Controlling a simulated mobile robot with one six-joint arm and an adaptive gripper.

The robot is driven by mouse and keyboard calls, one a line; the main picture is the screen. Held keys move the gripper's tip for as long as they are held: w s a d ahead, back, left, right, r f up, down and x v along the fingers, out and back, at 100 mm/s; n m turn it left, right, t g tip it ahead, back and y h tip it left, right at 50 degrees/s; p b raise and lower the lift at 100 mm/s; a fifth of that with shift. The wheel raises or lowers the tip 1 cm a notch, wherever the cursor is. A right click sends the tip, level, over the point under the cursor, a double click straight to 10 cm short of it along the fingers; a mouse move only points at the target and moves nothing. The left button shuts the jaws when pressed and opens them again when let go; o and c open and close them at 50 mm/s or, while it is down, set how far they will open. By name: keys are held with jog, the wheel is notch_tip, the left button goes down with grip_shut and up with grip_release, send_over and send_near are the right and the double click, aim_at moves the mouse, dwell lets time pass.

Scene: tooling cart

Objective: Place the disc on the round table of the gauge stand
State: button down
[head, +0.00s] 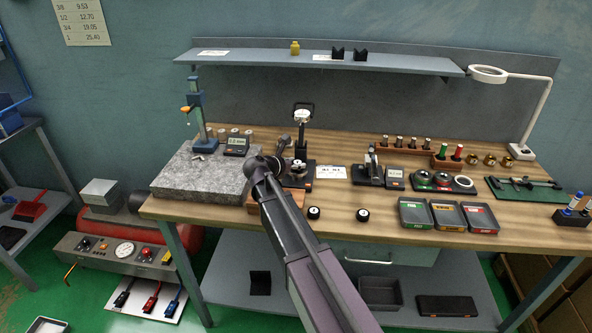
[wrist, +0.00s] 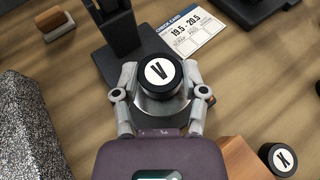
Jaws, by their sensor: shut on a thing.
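My gripper (wrist: 162,78) is shut on a black disc (wrist: 160,72) with a white, lettered top face. One finger grips each side of it. The gauge stand (wrist: 122,35) shows its dark column and base just beyond the disc in the wrist view. In the head view the stand (head: 301,125) has a dial at its top, and my gripper (head: 297,166) is low in front of its column. A silvery round surface shows under the disc. I cannot tell whether the disc touches the round table, which is largely hidden.
Two similar discs (head: 313,212) (head: 363,215) lie on the bench front. A wooden block (wrist: 240,158) is close to my gripper's right. A check card (wrist: 186,28) lies beside the stand. A granite plate (head: 205,172) stands left; three trays (head: 417,214) lie right.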

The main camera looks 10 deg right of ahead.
jog(key=shift+f, duration=0.45)
jog(key=shift+c, duration=0.7)
grip_release()
jog(key=shift+r, duration=0.2)
jog(key=shift+s+a+r, duration=0.15)
jog(key=shift+p+v, duration=2.25)
jog(key=shift+v, duration=3.5)
